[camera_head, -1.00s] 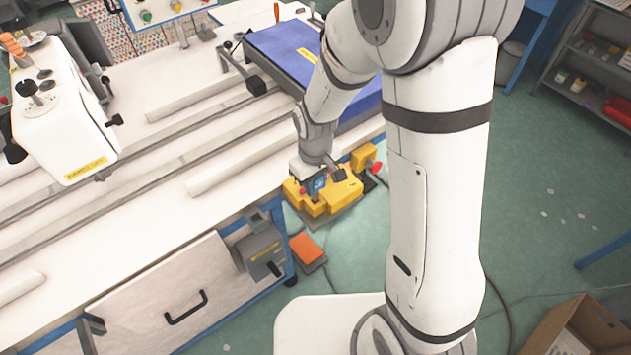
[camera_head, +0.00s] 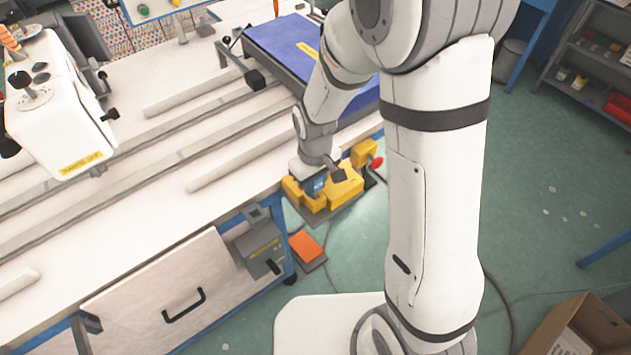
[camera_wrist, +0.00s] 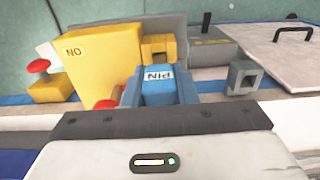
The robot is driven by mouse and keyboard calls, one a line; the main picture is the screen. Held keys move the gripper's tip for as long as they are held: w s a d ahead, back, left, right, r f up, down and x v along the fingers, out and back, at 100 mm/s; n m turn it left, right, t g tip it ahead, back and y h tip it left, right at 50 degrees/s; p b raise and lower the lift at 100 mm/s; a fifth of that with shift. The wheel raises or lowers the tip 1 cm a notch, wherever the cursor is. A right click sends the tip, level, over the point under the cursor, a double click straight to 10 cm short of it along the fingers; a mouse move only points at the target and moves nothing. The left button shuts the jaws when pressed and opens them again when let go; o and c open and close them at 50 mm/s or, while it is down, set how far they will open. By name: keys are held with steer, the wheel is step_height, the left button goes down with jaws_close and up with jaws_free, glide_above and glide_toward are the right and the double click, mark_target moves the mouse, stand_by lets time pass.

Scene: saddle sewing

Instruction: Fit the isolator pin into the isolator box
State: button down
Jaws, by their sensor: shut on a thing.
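My gripper (camera_head: 318,184) is shut on a blue block marked PIN (camera_wrist: 157,84), the isolator pin; it also shows in the head view (camera_head: 317,187). The pin is at the near left part of a yellow box-like unit (camera_head: 342,194), at the table's right end. The unit's tall block, lettered NO (camera_wrist: 103,62), stands behind and left of the pin in the wrist view. I cannot tell whether this unit or the grey box is the isolator box. The pin's lower end is hidden, so I cannot tell whether it is seated.
A red knob (camera_head: 377,162) sticks out at the yellow unit's right. A grey box (camera_head: 262,250) with a lever is on the table's front, beside a square grey bracket (camera_wrist: 243,77). A blue-topped plate (camera_head: 290,50) lies behind the arm. Open floor is at the right.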

steer(key=shift+f+b, duration=0.95)
steer(key=shift+f, duration=0.2)
steer(key=c, duration=1.1)
jaws_free()
steer(key=shift+r, duration=0.1)
steer(key=shift+d+r, duration=0.1)
steer(key=shift+r, duration=3.75)
